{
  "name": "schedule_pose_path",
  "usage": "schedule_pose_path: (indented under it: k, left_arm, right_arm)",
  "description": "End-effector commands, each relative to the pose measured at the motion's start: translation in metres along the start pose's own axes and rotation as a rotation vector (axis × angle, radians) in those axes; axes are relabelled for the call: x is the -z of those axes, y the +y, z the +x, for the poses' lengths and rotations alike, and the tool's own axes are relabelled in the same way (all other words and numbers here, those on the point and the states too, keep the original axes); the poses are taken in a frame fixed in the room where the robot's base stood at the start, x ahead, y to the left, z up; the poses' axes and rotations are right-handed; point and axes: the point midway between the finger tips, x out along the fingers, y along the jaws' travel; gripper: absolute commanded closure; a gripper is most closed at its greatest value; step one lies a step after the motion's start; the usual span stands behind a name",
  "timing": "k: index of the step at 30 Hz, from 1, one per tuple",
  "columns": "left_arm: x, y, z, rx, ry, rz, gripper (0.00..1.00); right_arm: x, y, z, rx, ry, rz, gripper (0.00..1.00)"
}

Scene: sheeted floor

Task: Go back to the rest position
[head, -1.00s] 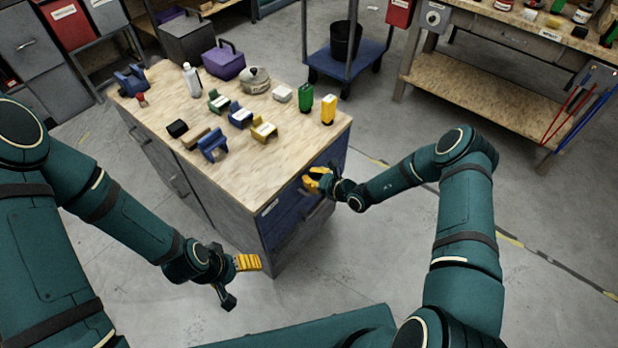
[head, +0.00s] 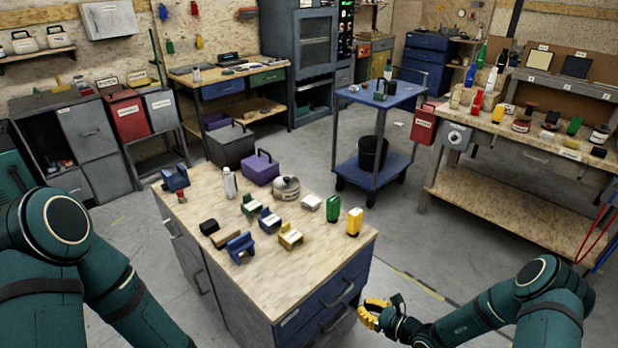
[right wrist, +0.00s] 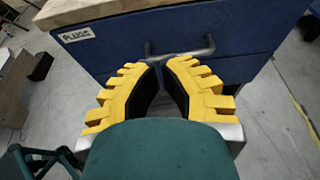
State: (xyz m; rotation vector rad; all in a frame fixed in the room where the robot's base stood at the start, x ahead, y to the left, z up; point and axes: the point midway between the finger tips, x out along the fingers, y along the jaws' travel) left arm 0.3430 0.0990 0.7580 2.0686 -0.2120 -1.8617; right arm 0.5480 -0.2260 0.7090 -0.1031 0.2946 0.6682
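My right gripper (head: 364,312) is at the lower right of the head view, in front of the workbench cabinet (head: 245,303) and apart from it. In the right wrist view its yellow fingers (right wrist: 160,65) curve in until their tips nearly meet, with nothing seen between them. A drawer handle (right wrist: 182,50) on the blue drawer front (right wrist: 250,35) shows beyond the tips. The blue drawers (head: 318,312) look shut. My left arm (head: 125,300) comes in at the lower left of the head view, and its gripper is out of the picture.
The cabinet top holds several small parts, a white bottle (head: 230,183), a green can (head: 333,208) and a yellow can (head: 354,221). A blue trolley (head: 383,94) stands behind, and a shelf bench (head: 500,203) at right. Floor (head: 425,240) between cabinet and bench is clear.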

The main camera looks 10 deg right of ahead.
Motion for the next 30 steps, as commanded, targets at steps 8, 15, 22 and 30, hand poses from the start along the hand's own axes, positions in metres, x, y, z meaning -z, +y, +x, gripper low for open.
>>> schedule_pose_path:
  k: [8, 15, 22, 30]
  left_arm:
    - [0.0, 0.0, 0.0, 0.0, 0.0, 0.0, 0.18]
    - [0.0, 0.0, 0.0, 0.0, 0.0, 0.0, 0.18]
    - [0.0, 0.0, 0.0, 0.0, 0.0, 0.0, 0.18]
    - [0.0, 0.0, 0.0, 0.0, 0.0, 0.0, 0.18]
  right_arm:
    - [-0.004, 0.091, 0.001, -0.35, 0.133, -0.185, 1.0]
    - [0.014, 0.19, -0.048, -0.834, 0.35, -0.641, 1.0]
    - [0.02, 0.214, -0.092, -1.11, 0.449, -1.207, 1.0]
    - [-0.007, 0.22, -0.096, -1.161, 0.357, -1.817, 1.0]
